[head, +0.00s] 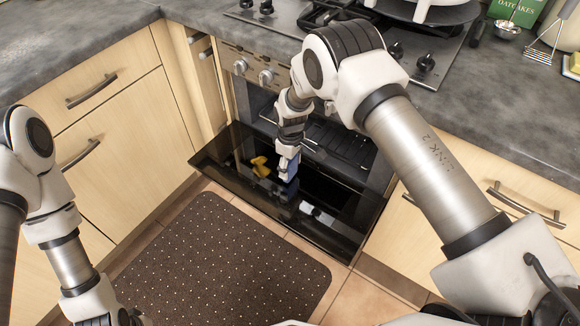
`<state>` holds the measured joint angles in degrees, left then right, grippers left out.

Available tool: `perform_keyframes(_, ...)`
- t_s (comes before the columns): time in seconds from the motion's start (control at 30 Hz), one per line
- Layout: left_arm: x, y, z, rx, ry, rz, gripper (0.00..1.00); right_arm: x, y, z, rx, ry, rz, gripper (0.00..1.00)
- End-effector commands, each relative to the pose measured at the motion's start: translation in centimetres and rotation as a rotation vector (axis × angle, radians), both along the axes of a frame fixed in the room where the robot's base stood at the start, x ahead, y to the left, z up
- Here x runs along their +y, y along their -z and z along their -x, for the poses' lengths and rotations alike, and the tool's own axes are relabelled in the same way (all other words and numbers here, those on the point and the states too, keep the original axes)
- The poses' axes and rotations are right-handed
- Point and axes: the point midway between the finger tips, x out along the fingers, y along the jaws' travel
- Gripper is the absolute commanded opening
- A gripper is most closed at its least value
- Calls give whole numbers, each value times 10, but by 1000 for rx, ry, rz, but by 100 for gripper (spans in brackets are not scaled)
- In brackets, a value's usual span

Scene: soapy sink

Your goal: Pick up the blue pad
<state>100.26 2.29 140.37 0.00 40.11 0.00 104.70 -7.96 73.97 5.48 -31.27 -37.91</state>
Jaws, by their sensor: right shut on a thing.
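The blue pad (292,171) is a small blue block over the dark glass of the lowered oven door (225,156). My right gripper (287,166) points down and is shut on the pad. A pale blue patch lower on the glass looks like a reflection. I cannot tell whether the pad touches the door. My left arm comes in at the lower left, and its fingers are outside the picture.
A yellow thing (260,166) lies on the door, left of the pad. The open oven (335,140) with its rack is behind. A dark dotted mat (225,265) lies on the tiled floor in front. Cabinets with handles flank the oven, and a hob (440,50) is above.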

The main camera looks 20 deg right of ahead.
Motion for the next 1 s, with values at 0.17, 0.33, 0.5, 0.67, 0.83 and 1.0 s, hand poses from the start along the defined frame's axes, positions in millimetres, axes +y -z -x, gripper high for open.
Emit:
perform_keyframes(0.17, 0, -2, 0, 0, 0, 0, 38, 0, -27, 0, -2, 0, -1, 33)
perform_keyframes(0.33, 0, -7, 0, 0, 0, 0, 38, 5, -29, 40, 4, 0, 0, 33)
perform_keyframes(0.5, 0, -14, 0, 0, 0, 0, 38, 11, -35, 94, 4, 0, 3, 33)
perform_keyframes(0.67, 0, -17, 0, 0, 0, 0, 38, 15, -37, 132, 1, 1, 3, 33)
perform_keyframes(0.83, 0, -7, 0, 0, 0, 0, 38, 18, -36, 151, 2, -1, 1, 33)
perform_keyframes(1.0, 0, -5, 0, 0, 0, 0, 38, 19, -38, 158, -1, 0, 1, 33)
